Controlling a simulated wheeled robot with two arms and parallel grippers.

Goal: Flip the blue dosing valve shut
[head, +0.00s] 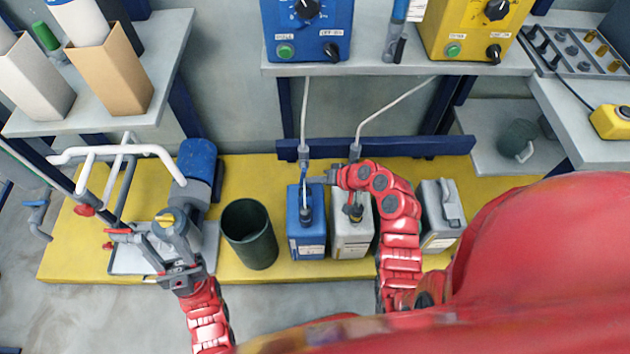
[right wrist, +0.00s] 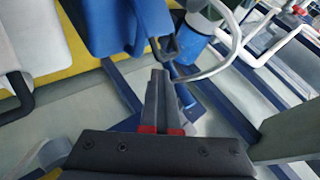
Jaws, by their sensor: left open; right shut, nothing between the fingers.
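The blue dosing line runs down from the blue control box to a small fitting with a blue part, which I take for the blue dosing valve (head: 303,170), above the blue canister (head: 306,243). Its lever position is too small to tell. My right gripper (head: 316,180) is shut and empty, pointing left close beside the fitting; contact cannot be told. In the right wrist view the shut fingers (right wrist: 160,82) point towards a blue body (right wrist: 125,25) with a dark loop.
A grey canister (head: 351,240) stands right of the blue one, partly behind my right arm. A dark green bin (head: 250,235) stands to the left. White pipework (head: 120,152) rises at the left. The shelf with the blue control box (head: 308,30) overhangs the back.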

